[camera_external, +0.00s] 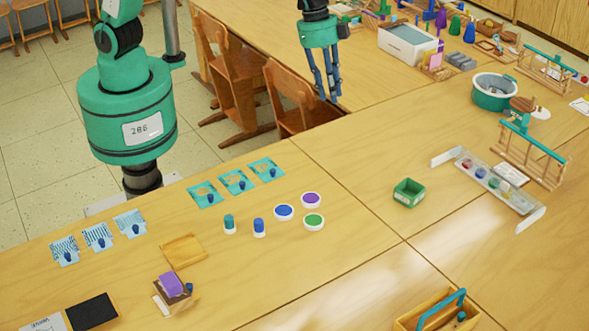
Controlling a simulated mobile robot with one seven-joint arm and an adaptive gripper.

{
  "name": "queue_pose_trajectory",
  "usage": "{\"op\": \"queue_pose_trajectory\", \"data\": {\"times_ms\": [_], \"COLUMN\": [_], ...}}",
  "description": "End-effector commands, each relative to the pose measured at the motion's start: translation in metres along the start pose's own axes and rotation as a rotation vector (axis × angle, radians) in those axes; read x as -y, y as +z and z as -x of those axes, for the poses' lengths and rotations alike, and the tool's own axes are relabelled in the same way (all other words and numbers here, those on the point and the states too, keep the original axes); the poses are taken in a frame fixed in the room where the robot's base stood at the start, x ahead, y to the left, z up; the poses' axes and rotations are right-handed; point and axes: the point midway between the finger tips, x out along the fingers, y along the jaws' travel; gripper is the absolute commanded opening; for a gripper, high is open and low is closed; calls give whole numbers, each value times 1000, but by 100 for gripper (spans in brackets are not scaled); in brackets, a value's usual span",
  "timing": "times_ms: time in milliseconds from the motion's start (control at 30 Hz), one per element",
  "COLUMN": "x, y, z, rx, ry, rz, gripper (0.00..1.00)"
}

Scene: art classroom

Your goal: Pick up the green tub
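A small green open-topped rectangular tub (408,193) stands upright on the table, right of centre. A round white tub with a green top (313,222) sits to its left, among small round tubs with purple and blue tops. My gripper (328,97) points down near the table's far edge, above and left of the rectangular tub in the picture. Its fingers show a gap between them and hold nothing. It is apart from both green things.
A purple-topped tub (311,199) and a blue-topped tub (284,212) stand close to the green-topped one. A clear paint tray (497,183) and wooden rack (520,160) lie right. A wooden caddy (410,322) is at the front. Chairs (292,100) stand below my gripper.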

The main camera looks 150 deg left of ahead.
Motion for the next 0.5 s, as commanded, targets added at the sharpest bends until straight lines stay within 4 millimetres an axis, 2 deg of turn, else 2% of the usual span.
{"op": "queue_pose_trajectory", "data": {"times_ms": [33,300,500], "x": [12,73,119], "y": [-4,-21,-23], "z": [-15,-87,-144], "rx": [9,39,60], "ry": [1,2,4], "rz": [6,24,39], "gripper": [24,24,24]}}
